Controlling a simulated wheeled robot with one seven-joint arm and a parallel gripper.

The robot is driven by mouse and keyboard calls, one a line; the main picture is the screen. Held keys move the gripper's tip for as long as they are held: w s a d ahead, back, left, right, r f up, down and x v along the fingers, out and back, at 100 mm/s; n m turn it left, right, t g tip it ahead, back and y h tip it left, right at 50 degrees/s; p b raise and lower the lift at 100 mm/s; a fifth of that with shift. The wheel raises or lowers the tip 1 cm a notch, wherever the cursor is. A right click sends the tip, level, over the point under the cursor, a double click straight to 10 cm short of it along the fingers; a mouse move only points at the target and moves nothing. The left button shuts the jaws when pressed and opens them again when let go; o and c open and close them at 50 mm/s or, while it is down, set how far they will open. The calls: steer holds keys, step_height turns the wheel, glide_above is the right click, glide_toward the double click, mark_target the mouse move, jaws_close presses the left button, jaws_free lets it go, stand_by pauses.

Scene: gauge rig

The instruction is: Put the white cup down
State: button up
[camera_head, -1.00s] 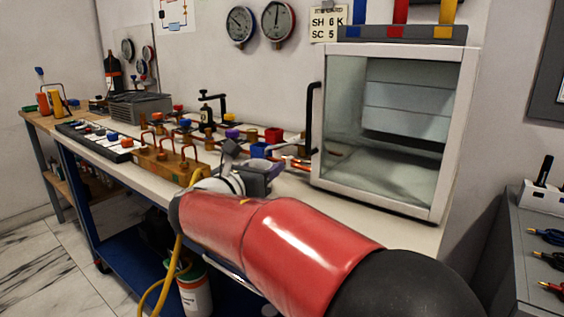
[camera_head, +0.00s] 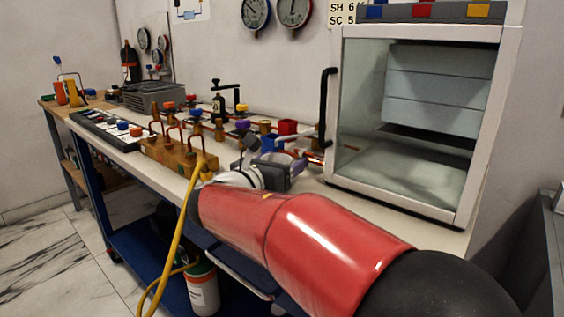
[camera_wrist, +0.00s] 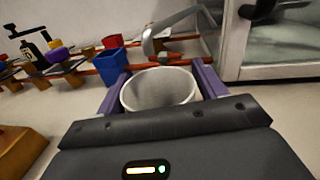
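The white cup (camera_wrist: 160,88) is in the wrist view, between the two purple fingers of my gripper (camera_wrist: 160,92). I look into its open mouth, and the fingers lie against its left and right sides. My gripper is shut on it. In the head view my gripper (camera_head: 284,168) is over the front part of the white bench top (camera_head: 330,203), left of the glass-fronted cabinet. The cup cannot be made out there behind my gripper and wrist. Whether its base touches the bench top is hidden.
The glass-fronted cabinet (camera_head: 420,120) stands close on the right, with a black handle. A wooden manifold (camera_head: 178,155) is to the left. Bare bench shows in front of the cabinet.

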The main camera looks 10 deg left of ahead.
steer(key=shift+r, duration=0.2)
steer(key=v, duration=1.2)
steer(key=shift+b, duration=0.35)
